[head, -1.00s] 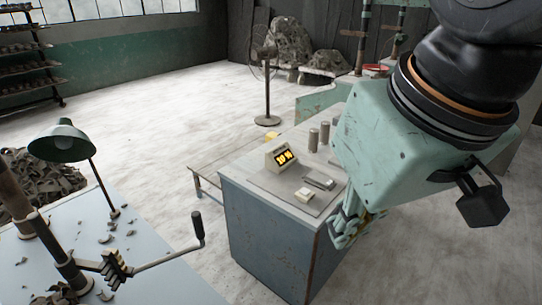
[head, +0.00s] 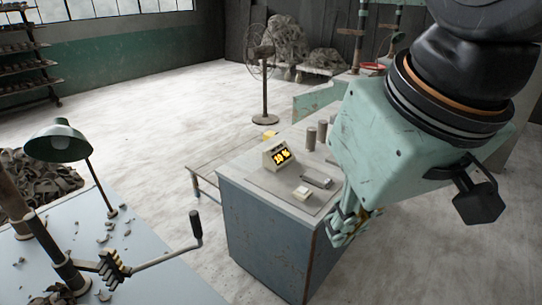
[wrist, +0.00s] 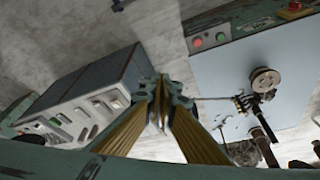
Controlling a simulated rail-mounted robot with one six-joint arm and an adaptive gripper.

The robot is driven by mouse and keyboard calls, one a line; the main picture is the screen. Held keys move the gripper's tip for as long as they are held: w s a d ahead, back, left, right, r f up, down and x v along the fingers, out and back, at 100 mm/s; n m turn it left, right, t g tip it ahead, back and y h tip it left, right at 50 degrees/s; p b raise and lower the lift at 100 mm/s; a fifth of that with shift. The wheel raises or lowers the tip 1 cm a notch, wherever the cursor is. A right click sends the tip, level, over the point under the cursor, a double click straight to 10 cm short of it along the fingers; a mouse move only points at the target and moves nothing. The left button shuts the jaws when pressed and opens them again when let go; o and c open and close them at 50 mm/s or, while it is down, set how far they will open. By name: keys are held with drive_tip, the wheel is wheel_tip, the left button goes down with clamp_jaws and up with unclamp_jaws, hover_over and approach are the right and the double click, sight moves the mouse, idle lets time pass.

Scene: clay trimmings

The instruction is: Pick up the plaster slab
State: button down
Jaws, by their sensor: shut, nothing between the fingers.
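No object is clearly recognisable as a plaster slab. A small pale block (head: 302,193) lies flat on the near part of the blue-grey cabinet's top (head: 246,183), and I cannot tell if it is the slab. My gripper (head: 337,236) hangs just right of the cabinet in the head view, apart from the block. In the wrist view my gripper's (wrist: 160,108) yellow-lined fingers meet at the tips with nothing between them. The gripper and arm hide part of the cabinet's right side in the head view.
Beside the block are a grey flat item (head: 318,180), a lit display box (head: 277,156) and grey cylinders (head: 322,131). A pale-blue table (head: 160,283) with a crank (head: 180,249), lamp (head: 62,143) and scraps stands at left. Open floor lies beyond, with a fan (head: 264,85).

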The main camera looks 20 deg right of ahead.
drive_tip(key=c, duration=3.5)
unclamp_jaws()
drive_tip(key=o, duration=3.1)
drive_tip(key=shift+o, duration=0.2)
